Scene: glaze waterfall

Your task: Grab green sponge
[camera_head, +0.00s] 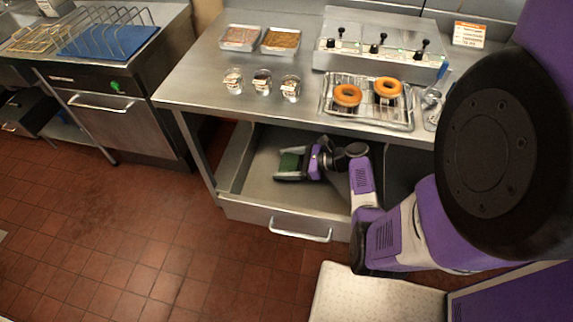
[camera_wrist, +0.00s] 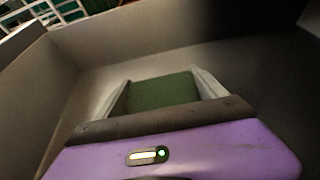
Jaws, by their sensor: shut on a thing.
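The green sponge (camera_head: 290,162) is inside the open metal drawer (camera_head: 318,210) under the counter. It also shows in the wrist view (camera_wrist: 163,92), between the two pale fingers. My gripper (camera_head: 287,165) reaches into the drawer from the right and is shut on the sponge. In the wrist view my gripper (camera_wrist: 163,88) has a finger on each side of the sponge. The underside of the sponge is hidden, so I cannot tell whether it touches the drawer floor.
The steel counter (camera_head: 205,75) above the drawer holds two trays, several jars, a rack with two doughnuts (camera_head: 347,95), and a control box (camera_head: 370,50). The drawer walls (camera_wrist: 85,30) surround my gripper. A white mat (camera_head: 370,298) lies on the tiled floor. The floor at left is clear.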

